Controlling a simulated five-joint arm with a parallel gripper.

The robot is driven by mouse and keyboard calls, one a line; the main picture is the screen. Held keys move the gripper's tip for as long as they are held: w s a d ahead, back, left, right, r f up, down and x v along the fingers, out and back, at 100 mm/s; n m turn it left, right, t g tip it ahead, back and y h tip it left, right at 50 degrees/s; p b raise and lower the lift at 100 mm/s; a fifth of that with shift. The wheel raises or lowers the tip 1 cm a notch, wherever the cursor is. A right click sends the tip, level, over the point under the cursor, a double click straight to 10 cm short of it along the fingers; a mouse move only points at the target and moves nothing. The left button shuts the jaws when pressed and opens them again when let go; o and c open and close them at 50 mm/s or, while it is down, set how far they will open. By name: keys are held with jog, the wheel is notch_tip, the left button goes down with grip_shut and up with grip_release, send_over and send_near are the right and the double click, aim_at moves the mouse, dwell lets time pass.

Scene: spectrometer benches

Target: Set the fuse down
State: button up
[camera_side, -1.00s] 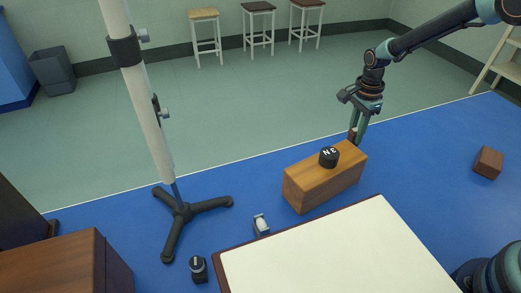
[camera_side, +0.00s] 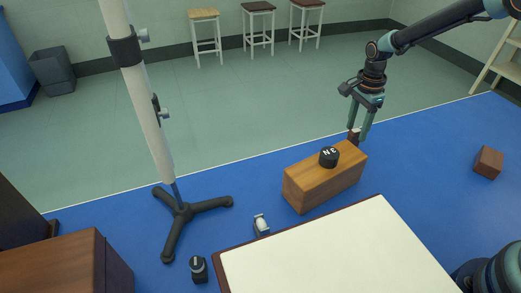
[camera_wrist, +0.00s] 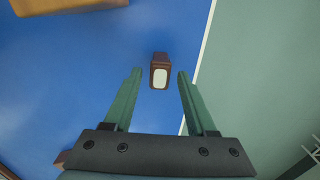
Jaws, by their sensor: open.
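A small dark-red block with a pale oval face, seemingly the fuse (camera_wrist: 159,72), stands on the blue bench top. In the side view the fuse (camera_side: 354,136) is partly hidden behind the long wooden block. My gripper (camera_side: 359,132) is open and low over the bench. In the wrist view the open fingers of my gripper (camera_wrist: 160,76) lie on either side of the fuse, with a gap on both sides.
The wooden block (camera_side: 322,182) carries a black round weight (camera_side: 329,157) and stands close in front of my gripper. A brown block (camera_side: 488,162) lies to the right. A white board (camera_side: 335,255), a small pale-topped item (camera_side: 261,225) and a tripod stand (camera_side: 182,210) are nearer the camera.

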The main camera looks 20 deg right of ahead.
notch_tip(320, 180, up, 9)
notch_tip(320, 180, up, 6)
jog(key=r+n+t, duration=0.1)
jog(key=n, duration=0.2)
send_over(356, 130)
jog(key=s, duration=0.3)
jog(key=s+r+n+t, duration=0.2)
jog(key=s+n, duration=0.5)
jog(key=s, duration=0.1)
jog(key=s+a+r+n+t, duration=0.1)
jog(key=s+r+n+t, duration=0.1)
jog(key=s+n, duration=0.6)
jog(key=shift+s+a+r+t, duration=0.25)
jog(key=shift+s+r+t, duration=0.05)
jog(key=shift+r, duration=0.1)
